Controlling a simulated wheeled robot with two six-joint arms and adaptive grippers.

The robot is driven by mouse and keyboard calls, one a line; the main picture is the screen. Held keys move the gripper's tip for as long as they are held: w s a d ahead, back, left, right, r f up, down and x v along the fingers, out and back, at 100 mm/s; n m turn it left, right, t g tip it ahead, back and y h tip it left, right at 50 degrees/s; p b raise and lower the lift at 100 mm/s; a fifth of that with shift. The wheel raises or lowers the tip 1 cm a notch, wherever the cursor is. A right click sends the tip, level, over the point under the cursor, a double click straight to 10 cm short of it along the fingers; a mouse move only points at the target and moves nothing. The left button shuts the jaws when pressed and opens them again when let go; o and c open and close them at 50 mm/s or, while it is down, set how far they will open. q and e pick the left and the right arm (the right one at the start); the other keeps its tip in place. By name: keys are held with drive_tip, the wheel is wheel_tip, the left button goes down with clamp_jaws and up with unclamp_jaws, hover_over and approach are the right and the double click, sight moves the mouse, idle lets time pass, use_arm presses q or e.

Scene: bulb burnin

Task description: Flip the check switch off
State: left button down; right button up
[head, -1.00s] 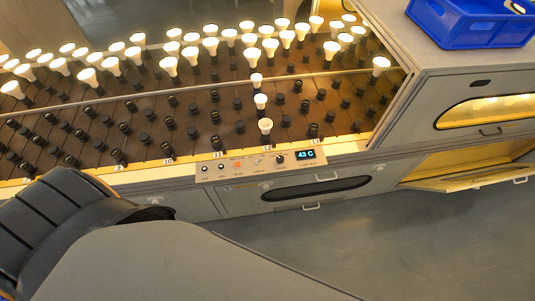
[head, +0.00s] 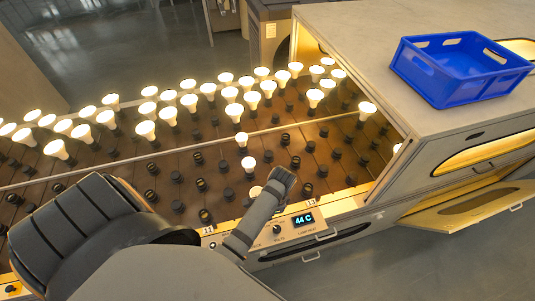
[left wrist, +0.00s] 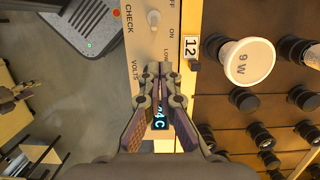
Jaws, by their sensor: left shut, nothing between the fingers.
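The check switch (left wrist: 153,17) is a small pale toggle on the light control panel (left wrist: 147,45), beside the CHECK label and near the OFF and ON marks. I cannot tell which way its lever leans. My left gripper (left wrist: 154,68) is shut and empty, with its fingertips over the panel on the VOLTS side of the switch, apart from the switch in the picture. In the head view my left gripper (head: 283,180) reaches over the panel (head: 262,236) and hides part of it, and I cannot make out the switch there. My right gripper is out of view.
A lit display (head: 303,220) on the panel reads 44 C. Rows of lit bulbs (head: 235,110) and dark sockets stand behind the panel. A large bulb marked 9 W (left wrist: 247,62) is close to the gripper. A blue crate (head: 465,95) sits on the cabinet at right.

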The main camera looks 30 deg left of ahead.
use_arm(q)
drive_tip(key=s+f, duration=0.1)
drive_tip(key=f, duration=0.4)
drive_tip(key=s+a+f, duration=0.1)
drive_tip(key=f, duration=0.2)
drive_tip(key=shift+s+f, duration=0.1)
drive_tip(key=shift+s, duration=0.2)
drive_tip(key=shift+f, duration=0.65)
drive_tip(key=shift+s, duration=0.1)
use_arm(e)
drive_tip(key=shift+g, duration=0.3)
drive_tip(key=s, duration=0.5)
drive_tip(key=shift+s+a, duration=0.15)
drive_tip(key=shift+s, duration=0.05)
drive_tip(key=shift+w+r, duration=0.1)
